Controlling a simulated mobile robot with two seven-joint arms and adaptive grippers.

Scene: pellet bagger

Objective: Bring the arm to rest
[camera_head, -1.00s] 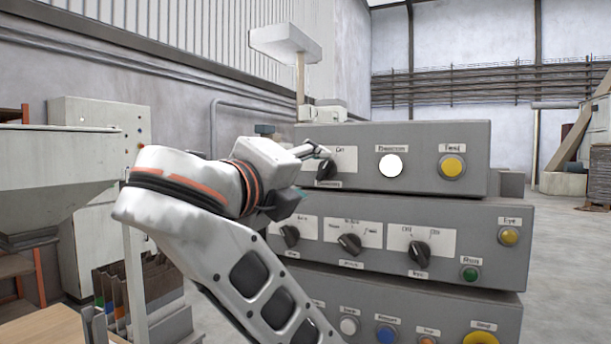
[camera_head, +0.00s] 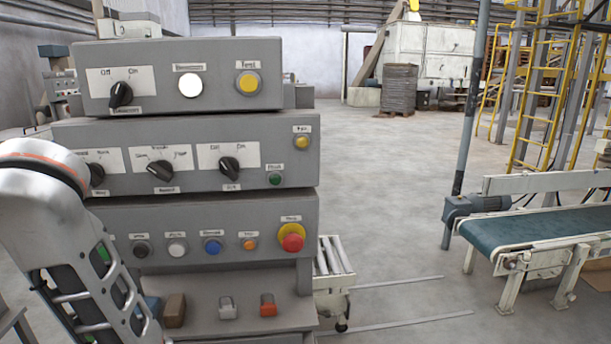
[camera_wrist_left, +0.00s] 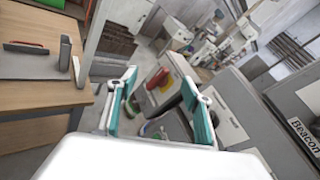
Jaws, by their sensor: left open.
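My left arm (camera_head: 45,215) comes in at the left edge of the head view, to the left of the grey control panel (camera_head: 285,210). Its gripper cannot be made out there. In the left wrist view my left gripper (camera_wrist_left: 158,103) shows two teal-padded fingers spread apart with nothing held between them. A panel face with a "Beacon" label (camera_wrist_left: 304,132) lies to the right of the fingers. The top panel box carries a black Off/On knob (camera_head: 121,95), a white beacon light (camera_head: 190,85) and a yellow button (camera_head: 248,83). My right gripper is not in view.
Lower boxes hold several knobs and buttons, including a red mushroom button (camera_head: 292,238). A conveyor (camera_head: 545,228) stands at the right, with open floor (camera_head: 400,190) between. A wooden table (camera_wrist_left: 40,92) lies left in the left wrist view.

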